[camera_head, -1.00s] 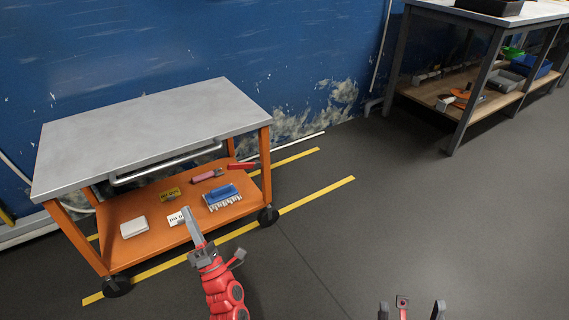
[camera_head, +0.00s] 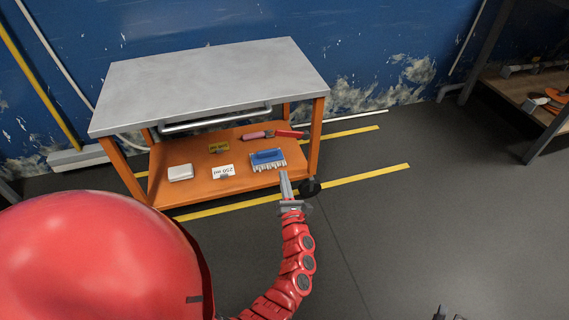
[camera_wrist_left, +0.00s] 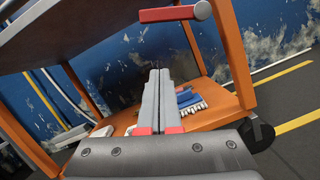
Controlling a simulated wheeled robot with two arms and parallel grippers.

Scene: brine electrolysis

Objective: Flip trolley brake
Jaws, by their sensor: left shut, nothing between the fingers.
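The orange trolley with a grey top (camera_head: 210,80) stands against the blue wall. A red bar (camera_head: 290,134), which looks like the brake lever, lies roughly level beside its right front leg. It also shows in the left wrist view (camera_wrist_left: 172,13), at the top, with a grey pivot by the orange leg. My left gripper (camera_head: 285,176) is shut and empty, in front of the shelf near the right front wheel (camera_head: 310,187). In the wrist view the closed fingers (camera_wrist_left: 160,75) point below the red bar, apart from it. My right gripper (camera_head: 446,314) barely shows at the bottom edge.
On the lower shelf (camera_head: 205,192) are a white box (camera_head: 180,172), a "250 ml" card (camera_head: 223,171), a yellow label (camera_head: 218,148), a blue rack (camera_head: 267,157) and a pink item (camera_head: 254,135). The floor to the right is clear up to a workbench (camera_head: 515,92).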

